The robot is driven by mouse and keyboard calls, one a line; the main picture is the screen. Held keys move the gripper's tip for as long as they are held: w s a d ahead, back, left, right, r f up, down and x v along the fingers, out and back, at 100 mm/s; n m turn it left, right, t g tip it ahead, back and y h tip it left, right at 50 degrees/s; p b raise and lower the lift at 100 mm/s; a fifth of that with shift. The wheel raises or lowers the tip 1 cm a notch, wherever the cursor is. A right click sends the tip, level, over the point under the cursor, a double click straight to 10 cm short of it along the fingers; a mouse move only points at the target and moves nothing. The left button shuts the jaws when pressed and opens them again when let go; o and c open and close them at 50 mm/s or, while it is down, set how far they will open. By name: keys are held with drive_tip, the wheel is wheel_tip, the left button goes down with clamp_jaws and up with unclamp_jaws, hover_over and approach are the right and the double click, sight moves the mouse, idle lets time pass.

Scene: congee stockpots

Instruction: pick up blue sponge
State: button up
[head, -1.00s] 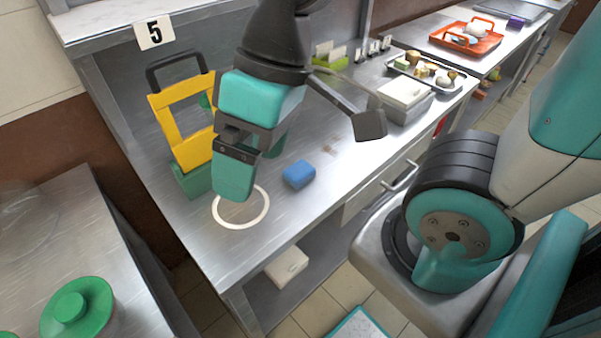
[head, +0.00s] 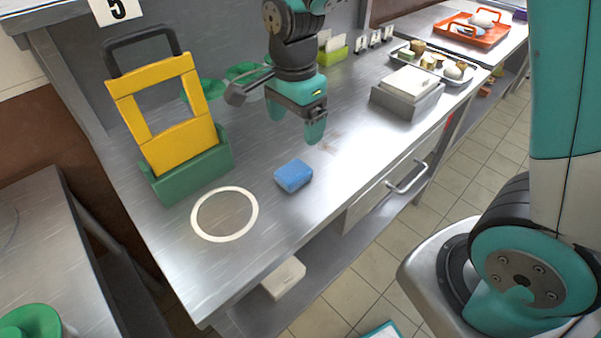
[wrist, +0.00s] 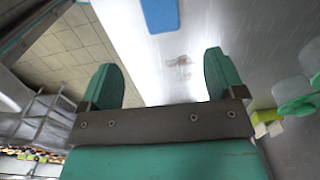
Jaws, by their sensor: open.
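The blue sponge (head: 293,176) lies on the steel counter, to the right of a white ring mark, in the head view. Part of it shows at the top edge of the wrist view (wrist: 160,14), beyond my fingertips. My gripper (head: 296,125) hangs above the counter, beyond and slightly right of the sponge in the head view. In the wrist view my gripper (wrist: 158,80) has its two green fingers wide apart with nothing between them.
A yellow frame (head: 172,120) stands in a green holder (head: 190,177) at the left. A grey bin (head: 408,97) and a tray of food (head: 437,68) stand to the right. The white ring (head: 225,236) encloses bare counter. The counter's front edge runs below the sponge.

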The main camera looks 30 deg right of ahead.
hover_over(293, 169)
drive_tip(key=f, duration=0.7)
drive_tip(key=shift+s+d+f, duration=0.15)
drive_tip(key=shift+d+f, duration=0.1)
drive_tip(key=shift+a+f, duration=0.15)
drive_tip(key=shift+f, duration=1.25)
drive_tip(key=shift+a+f, duration=0.15)
drive_tip(key=shift+f, duration=1.2)
drive_tip(key=c, duration=1.1)
drive_tip(key=shift+r, duration=0.1)
wheel_tip(293, 169, up, 20)
drive_tip(key=shift+p, duration=0.5)
